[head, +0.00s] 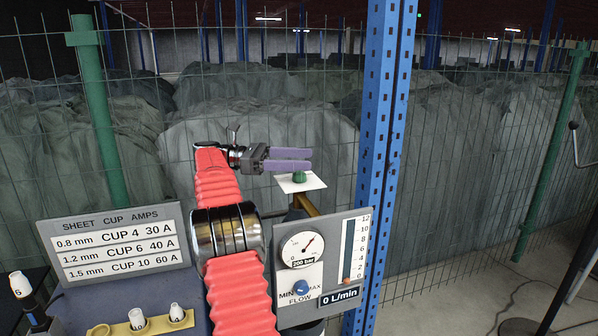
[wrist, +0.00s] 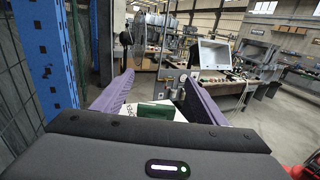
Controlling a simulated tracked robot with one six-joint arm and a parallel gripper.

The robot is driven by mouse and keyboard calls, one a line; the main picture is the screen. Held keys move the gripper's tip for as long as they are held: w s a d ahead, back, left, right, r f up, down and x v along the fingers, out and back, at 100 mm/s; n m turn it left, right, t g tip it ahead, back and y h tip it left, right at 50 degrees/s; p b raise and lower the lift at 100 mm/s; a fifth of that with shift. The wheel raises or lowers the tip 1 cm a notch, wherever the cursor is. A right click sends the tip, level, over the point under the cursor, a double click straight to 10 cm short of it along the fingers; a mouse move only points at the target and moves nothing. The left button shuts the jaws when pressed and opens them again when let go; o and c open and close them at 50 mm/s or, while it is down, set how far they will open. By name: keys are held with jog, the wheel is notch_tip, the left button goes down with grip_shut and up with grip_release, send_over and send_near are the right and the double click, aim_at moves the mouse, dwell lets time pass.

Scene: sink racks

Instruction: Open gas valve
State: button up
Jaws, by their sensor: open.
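The gas valve's green knob (head: 299,177) sits on a white card (head: 316,184) above a brass stem (head: 305,204). My gripper (head: 309,160) is open, its two purple fingers pointing right, just above and beside the knob in the head view. In the wrist view the green knob (wrist: 155,112) shows low between the spread fingers (wrist: 152,88), partly hidden by the gripper body. I cannot tell whether a finger touches the knob.
Below the valve, a grey panel holds a 200 bar gauge (head: 303,249), a blue flow knob (head: 301,287) and a flow tube (head: 348,250) reading 0 L/min. A blue post (head: 383,130) stands close right. A wire fence runs behind. A cup-amps sign (head: 117,243) is at left.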

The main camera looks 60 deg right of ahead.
notch_tip(320, 180, up, 6)
jog(key=shift+f, duration=0.1)
jog(key=shift+c, duration=0.6)
